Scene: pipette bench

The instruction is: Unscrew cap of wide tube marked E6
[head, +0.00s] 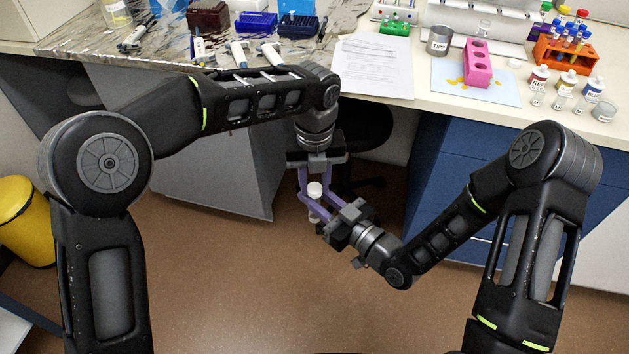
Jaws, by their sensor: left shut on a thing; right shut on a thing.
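A small tube (314,215) with a white cap (314,189) is held upright in the air in front of the bench, between my two grippers. My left gripper (314,184) reaches in from the bench side, its purple fingers shut on either side of the cap. My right gripper (316,205) comes from the lower right, its purple fingers shut around the tube below the cap. The fingers overlap and hide much of the tube, so the exact contacts are hard to see. The cap looks seated on the tube. No E6 marking is readable.
The bench behind holds a pink rack (477,63), a metal beaker (439,40), papers (372,66), an orange tube rack (566,55), several bottles and pipettes (239,53). A dark stool (365,130) stands beneath. A yellow bin (20,215) is at left. Floor in front is clear.

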